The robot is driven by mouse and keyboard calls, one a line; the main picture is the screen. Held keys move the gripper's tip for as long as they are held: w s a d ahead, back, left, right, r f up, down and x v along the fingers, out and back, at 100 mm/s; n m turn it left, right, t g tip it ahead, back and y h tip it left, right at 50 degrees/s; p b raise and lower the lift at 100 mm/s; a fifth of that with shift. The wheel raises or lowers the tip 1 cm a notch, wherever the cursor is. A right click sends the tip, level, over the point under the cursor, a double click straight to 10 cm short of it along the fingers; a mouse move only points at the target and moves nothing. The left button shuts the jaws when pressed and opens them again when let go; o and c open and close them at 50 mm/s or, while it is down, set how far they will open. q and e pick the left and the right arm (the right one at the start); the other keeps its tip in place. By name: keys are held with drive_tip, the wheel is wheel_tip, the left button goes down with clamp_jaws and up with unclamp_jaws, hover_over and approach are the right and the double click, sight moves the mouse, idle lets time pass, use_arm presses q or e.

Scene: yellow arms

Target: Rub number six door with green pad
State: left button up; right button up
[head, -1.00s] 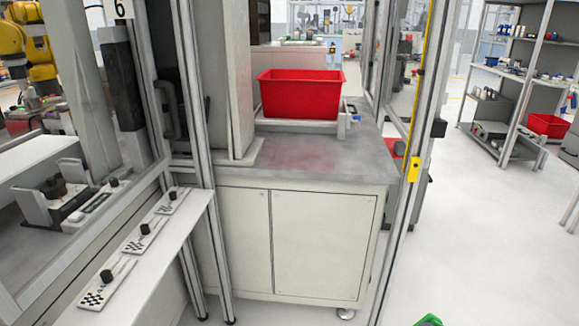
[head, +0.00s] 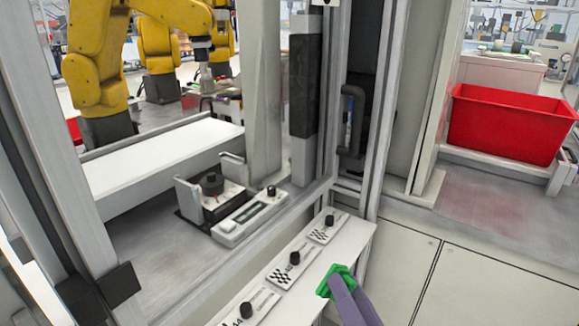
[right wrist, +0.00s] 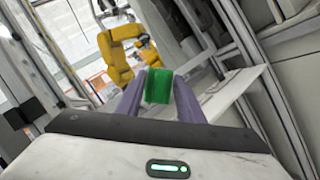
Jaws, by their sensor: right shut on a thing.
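The green pad (head: 336,281) is held between the purple fingers of my right gripper (head: 345,290), low in the head view, over or near the white ledge. In the right wrist view the pad (right wrist: 158,87) sits between both fingertips (right wrist: 158,96). The framed door with a large clear pane (head: 185,130) stands left of the pad, and the pad appears apart from it. Only the bottom edge of a number sign (head: 324,2) shows at the top, so its digit cannot be read now. My left gripper is out of view.
A white ledge (head: 345,243) with several black-knobbed panels runs below the pane. A dark handle (head: 350,120) is on the frame to the right. Yellow robot arms (head: 98,65) stand behind the pane.

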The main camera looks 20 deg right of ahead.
drive_tip(key=w+r+n+g+y+b, duration=0.1)
drive_tip(key=w+r+n+y, duration=0.3)
drive_tip(key=r, duration=0.4)
drive_tip(key=w+r+n+g+y+b, duration=0.1)
drive_tip(key=w+r+n+y, duration=0.25)
drive_tip(key=r+n, duration=0.35)
drive_tip(key=w+r+n+g+y+b, duration=0.1)
drive_tip(key=w+r+n+g+y, duration=0.25)
drive_tip(key=r, duration=0.55)
use_arm(q)
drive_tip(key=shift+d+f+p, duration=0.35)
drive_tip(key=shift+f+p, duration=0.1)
drive_tip(key=shift+p, duration=0.25)
use_arm(e)
drive_tip(key=shift+n+t+y, duration=0.35)
drive_tip(key=shift+t+y, duration=0.25)
drive_tip(key=shift+t, duration=0.35)
drive_tip(key=shift+w+a+f, duration=0.15)
drive_tip(key=shift+w+a, duration=1.9)
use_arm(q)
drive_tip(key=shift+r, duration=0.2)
use_arm(e)
drive_tip(key=shift+w+a, duration=0.55)
drive_tip(key=shift+w, duration=0.2)
